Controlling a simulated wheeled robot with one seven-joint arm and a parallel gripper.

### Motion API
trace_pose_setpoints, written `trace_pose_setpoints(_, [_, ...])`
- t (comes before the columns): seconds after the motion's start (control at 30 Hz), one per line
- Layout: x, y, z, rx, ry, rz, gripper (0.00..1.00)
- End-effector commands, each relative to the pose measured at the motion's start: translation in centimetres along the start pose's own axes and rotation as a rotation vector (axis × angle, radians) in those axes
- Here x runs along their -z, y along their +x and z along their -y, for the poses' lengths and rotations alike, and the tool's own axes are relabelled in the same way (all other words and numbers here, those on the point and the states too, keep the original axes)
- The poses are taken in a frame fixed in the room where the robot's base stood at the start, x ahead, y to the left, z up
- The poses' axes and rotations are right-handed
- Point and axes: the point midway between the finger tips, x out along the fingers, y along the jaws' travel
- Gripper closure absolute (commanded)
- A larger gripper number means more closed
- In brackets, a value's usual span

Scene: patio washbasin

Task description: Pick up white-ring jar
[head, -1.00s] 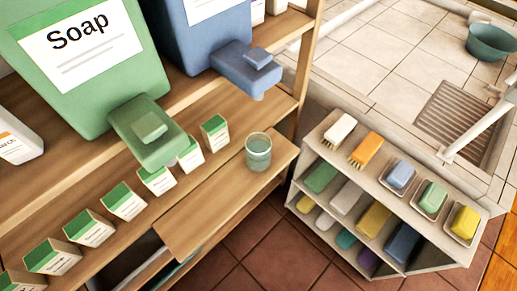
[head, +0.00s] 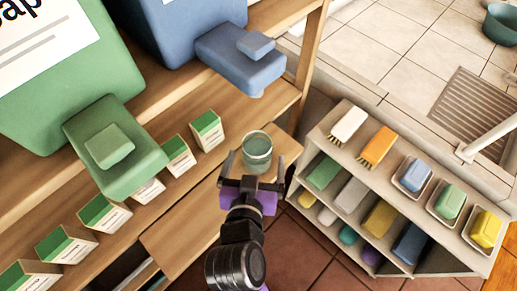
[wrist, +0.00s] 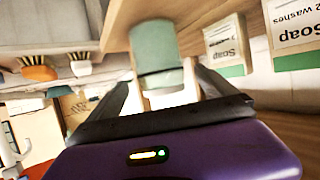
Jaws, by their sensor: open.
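The white-ring jar (head: 257,148) is a small greenish see-through jar standing upright on the wooden shelf near its right end. In the wrist view the jar (wrist: 157,50) shows large, with a pale ring near its glassy end. My gripper (head: 254,166) is open and empty, at the shelf's front edge close to the jar. In the wrist view the fingers of my gripper (wrist: 158,85) stand one on each side of the jar's near end. I cannot tell if either finger touches it.
Soap boxes (head: 207,130) line the shelf left of the jar. A green soap dispenser (head: 115,148) and a blue one (head: 240,58) overhang from above. A shelf unit (head: 385,170) with brushes and soaps stands at right. Tiled floor (head: 300,250) lies below.

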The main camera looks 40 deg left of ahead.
Motion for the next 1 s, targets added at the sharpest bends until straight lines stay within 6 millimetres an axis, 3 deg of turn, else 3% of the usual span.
trace_pose_setpoints(0.63, [0.3,7.1,0.1,0.0,-0.001,0.0,0.04])
trace_pose_setpoints(0.97, [0.3,7.7,0.1,0.001,0.0,0.0,0.04])
trace_pose_setpoints(1.0, [0.3,7.7,0.1,0.001,0.0,0.0,0.12])
